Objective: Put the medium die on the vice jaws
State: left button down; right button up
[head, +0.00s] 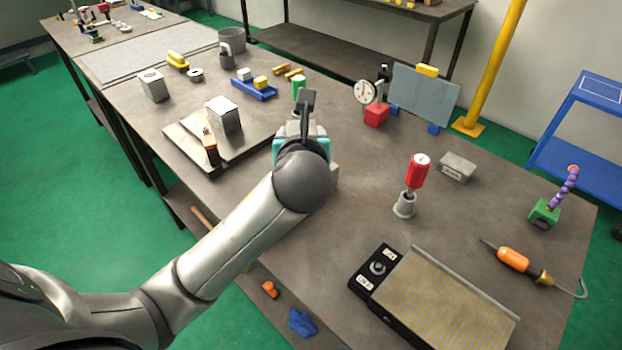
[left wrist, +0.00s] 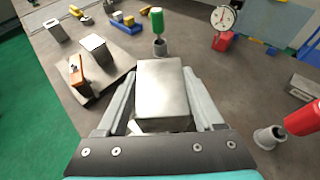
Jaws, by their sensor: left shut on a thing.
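My left gripper (head: 302,126) is over the middle of the bench in the head view, mostly hidden behind its own wrist. In the left wrist view its two grey fingers (left wrist: 160,104) are shut on a plain metal block (left wrist: 162,82), which I take as the medium die. A pale metal part shows just below the block; I cannot tell whether it is the vice jaws or whether the block touches it. Another metal block (head: 223,114) stands on a flat plate (head: 250,152), and a further one (head: 152,86) stands on the bench. My right gripper is not in view.
An orange-handled clamp (head: 209,143) is on the plate. Beyond the gripper are a green-topped piece (head: 299,85), a blue tray (head: 252,91) and a dial gauge (head: 365,93). A red-topped tool (head: 417,171) stands to the right. Bench space between them is clear.

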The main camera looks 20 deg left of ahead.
pick_arm(q)
jog(key=w+a+r+n+g+y, duration=0.2)
jog(key=r+n, duration=0.1)
jog(key=w+a+r+n+g+y+p, duration=0.1)
jog(key=r+y, duration=0.1)
jog(key=shift+a+n, duration=0.1)
jog(key=shift+n, duration=0.2)
jog(key=r+n+g+y, duration=0.1)
jog(key=d+r+n+g, duration=0.1)
jog(key=r, duration=0.1)
jog(key=r+n+g+y+p, duration=0.1)
jog(key=shift+d+r+n+g+y, duration=0.3)
jog(key=shift+r, duration=0.05)
jog(key=shift+s+d+n+g, duration=0.2)
jog(key=shift+d+n+g, duration=0.1)
jog(key=shift+d+g, duration=0.2)
notch_tip(320, 180, down, 15)
jog(key=b, duration=0.4)
jog(key=shift+r, duration=0.15)
notch_tip(320, 180, down, 4)
jog(key=shift+f+b, duration=0.2)
jog(key=shift+b, duration=0.6)
jog(key=shift+r, duration=0.1)
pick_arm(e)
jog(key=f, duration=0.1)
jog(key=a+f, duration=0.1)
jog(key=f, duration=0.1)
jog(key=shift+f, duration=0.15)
